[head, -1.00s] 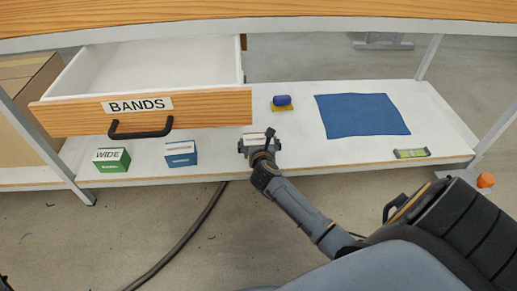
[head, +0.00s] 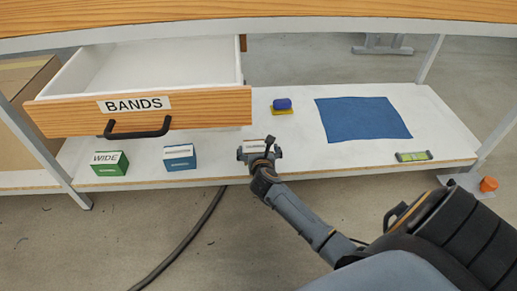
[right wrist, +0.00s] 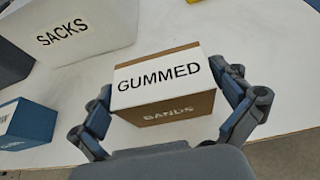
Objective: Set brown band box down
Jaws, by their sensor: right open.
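The brown band box (head: 254,146) has a white top marked GUMMED and a brown front marked BANDS in the right wrist view (right wrist: 165,98). It appears upright on the white lower shelf (head: 225,170), near the front edge. My right gripper (head: 260,153) is open around it, one finger on each side. In the right wrist view the left finger stands beside the box and the right finger (right wrist: 240,95) is close to its right side; I cannot tell whether they touch. In the head view the gripper hides part of the box. My left gripper is not in view.
A blue box (head: 180,160) and a green WIDE box (head: 109,167) stand to the left. The open BANDS drawer (head: 200,110) overhangs the shelf. A SACKS container (right wrist: 75,30) is behind. A blue mat (head: 362,118), a level (head: 413,156) and a blue-and-yellow item (head: 282,106) lie right.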

